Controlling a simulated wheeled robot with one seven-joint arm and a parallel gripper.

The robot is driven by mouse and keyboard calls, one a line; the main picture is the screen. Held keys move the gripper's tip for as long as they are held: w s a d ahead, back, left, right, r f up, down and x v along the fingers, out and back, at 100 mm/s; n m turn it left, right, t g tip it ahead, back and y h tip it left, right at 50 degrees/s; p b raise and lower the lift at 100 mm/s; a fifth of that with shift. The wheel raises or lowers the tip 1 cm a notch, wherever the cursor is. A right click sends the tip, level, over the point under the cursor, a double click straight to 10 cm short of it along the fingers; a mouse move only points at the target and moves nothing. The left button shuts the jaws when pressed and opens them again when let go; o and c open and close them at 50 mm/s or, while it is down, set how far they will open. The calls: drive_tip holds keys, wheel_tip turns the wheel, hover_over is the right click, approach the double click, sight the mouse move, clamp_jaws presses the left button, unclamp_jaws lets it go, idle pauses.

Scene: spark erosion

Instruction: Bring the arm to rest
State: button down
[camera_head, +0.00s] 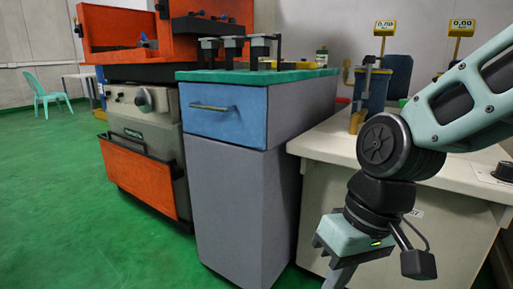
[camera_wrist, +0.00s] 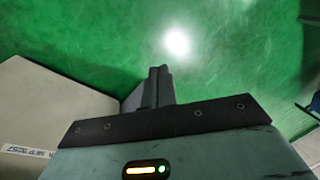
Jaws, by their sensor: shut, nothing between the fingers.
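My gripper (camera_wrist: 158,84) shows in the wrist view with its two fingers closed together and nothing between them. It points down at the green floor. In the head view my arm comes in from the right and bends down, with the gripper's pale green body (camera_head: 350,236) at the lower right, in front of the cream bench. Its fingertips are cut off by the bottom edge there.
A grey cabinet with a blue drawer (camera_head: 225,112) stands left of my gripper. A cream bench (camera_head: 335,140) is close behind it, carrying a blue container (camera_head: 372,92). An orange machine (camera_head: 140,175) stands further left. The green floor (camera_head: 60,210) is open at left.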

drive_tip(key=s+d+n+h+p, duration=0.2)
drive_tip(key=s+d+n+p, duration=0.1)
drive_tip(key=s, duration=0.5)
wheel_tip(320, 180, up, 38)
drive_tip(key=p, duration=3.7)
drive_tip(key=shift+a, duration=0.15)
drive_tip(key=shift+f, duration=0.15)
